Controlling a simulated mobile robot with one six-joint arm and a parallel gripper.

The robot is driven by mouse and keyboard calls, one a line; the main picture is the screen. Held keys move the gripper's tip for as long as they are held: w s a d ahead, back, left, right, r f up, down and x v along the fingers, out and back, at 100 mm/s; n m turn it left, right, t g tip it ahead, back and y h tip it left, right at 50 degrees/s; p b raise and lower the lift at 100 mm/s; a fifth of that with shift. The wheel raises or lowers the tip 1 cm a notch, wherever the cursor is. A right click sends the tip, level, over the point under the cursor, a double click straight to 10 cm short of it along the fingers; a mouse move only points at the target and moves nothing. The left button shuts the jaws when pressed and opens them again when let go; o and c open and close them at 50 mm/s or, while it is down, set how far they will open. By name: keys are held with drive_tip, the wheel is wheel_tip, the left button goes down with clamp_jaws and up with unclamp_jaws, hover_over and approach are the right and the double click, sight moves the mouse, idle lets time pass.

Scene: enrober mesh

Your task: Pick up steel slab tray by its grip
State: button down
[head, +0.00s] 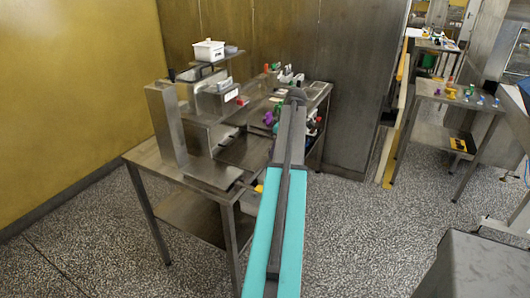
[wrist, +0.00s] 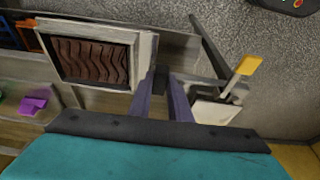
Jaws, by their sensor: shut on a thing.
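The steel slab tray (wrist: 142,73) shows in the wrist view at upper left, a pale rectangular frame around a brown slab with wavy ridges. My gripper (wrist: 163,80) is at the tray's right side, with its two fingers close together on a small dark block there, which looks like the tray's grip. The fingers are shut on it. Whether the tray rests on a surface or hangs clear cannot be told. In the head view my arm covers the fingertips, and I cannot make out the tray.
In the wrist view, a white container (wrist: 215,112) with a yellow-ended spatula (wrist: 248,65) stands just right of my gripper. A purple piece (wrist: 35,103) lies at left. In the head view, a steel bench (head: 150,152) carries upright steel parts and a white tub (head: 208,50).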

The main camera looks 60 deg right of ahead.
drive_tip(key=shift+s+d+r, duration=0.1)
drive_tip(key=shift+s+r, duration=0.05)
drive_tip(key=shift+s, duration=0.45)
drive_tip(key=shift+s+d+r, duration=0.1)
drive_tip(key=shift+s, duration=0.5)
